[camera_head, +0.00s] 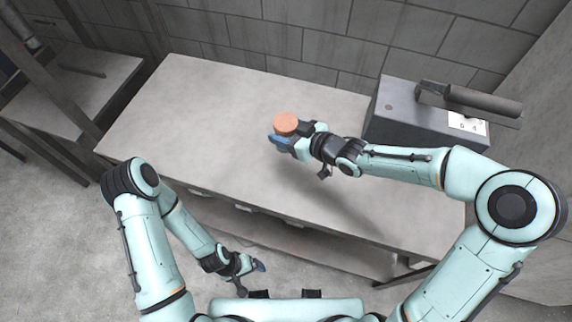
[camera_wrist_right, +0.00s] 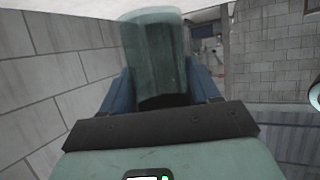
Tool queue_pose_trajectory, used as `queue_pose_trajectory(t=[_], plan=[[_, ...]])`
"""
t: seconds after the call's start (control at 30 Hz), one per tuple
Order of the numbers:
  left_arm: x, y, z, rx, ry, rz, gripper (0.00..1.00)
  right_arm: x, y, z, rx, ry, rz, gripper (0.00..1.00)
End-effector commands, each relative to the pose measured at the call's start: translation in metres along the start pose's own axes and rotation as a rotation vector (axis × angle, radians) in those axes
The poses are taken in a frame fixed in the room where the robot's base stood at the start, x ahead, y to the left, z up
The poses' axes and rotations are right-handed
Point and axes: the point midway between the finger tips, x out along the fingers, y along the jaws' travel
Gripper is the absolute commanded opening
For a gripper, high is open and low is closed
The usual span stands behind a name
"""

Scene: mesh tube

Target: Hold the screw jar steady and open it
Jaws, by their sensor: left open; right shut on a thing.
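The screw jar shows in the head view as a round orange-brown lid (camera_head: 286,122); its body is mostly hidden below the lid and by the gripper. In the right wrist view the jar body (camera_wrist_right: 156,50) is a greenish, see-through cylinder between two blue fingers. My right gripper (camera_head: 281,138) is shut on the jar body, over the rear middle of the table; whether the jar touches the tabletop is unclear. My left gripper (camera_head: 257,266) is open and empty, low in front of the table and well away from the jar.
The long grey table (camera_head: 200,130) is mostly bare to the left of the jar. A dark grey box with a thick bar-like handle (camera_head: 425,115) stands at the right rear. A block wall (camera_head: 300,40) runs behind the table. A second table (camera_head: 70,90) stands at the left.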

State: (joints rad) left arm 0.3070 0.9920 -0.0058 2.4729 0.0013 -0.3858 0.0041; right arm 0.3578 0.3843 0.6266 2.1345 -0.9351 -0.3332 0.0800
Motion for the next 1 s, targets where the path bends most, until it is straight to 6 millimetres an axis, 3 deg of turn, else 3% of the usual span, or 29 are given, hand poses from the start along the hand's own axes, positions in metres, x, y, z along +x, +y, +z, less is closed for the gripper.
queue_pose_trajectory(t=[0.03, 0.3, 0.63, 0.83, 1.0], plan=[[0.015, -0.008, 0.009, -0.005, -0.012, -0.004, 0.9, 0.008, -0.004, 0.023, 0.008, -0.004, -0.004, 0.0], [0.033, -0.018, 0.017, -0.009, -0.024, -0.009, 0.9, 0.033, -0.002, 0.079, 0.004, -0.001, -0.003, 0.0], [0.037, -0.02, 0.018, -0.009, -0.026, -0.009, 0.9, 0.044, -0.001, 0.105, 0.002, 0.001, 0.0, 0.0], [0.041, -0.021, 0.02, -0.01, -0.028, -0.01, 0.9, 0.055, -0.001, 0.132, 0.002, 0.001, -0.001, 0.0], [0.041, -0.021, 0.02, -0.01, -0.028, -0.01, 0.9, 0.056, 0.0, 0.134, -0.003, 0.003, 0.001, 0.0]])
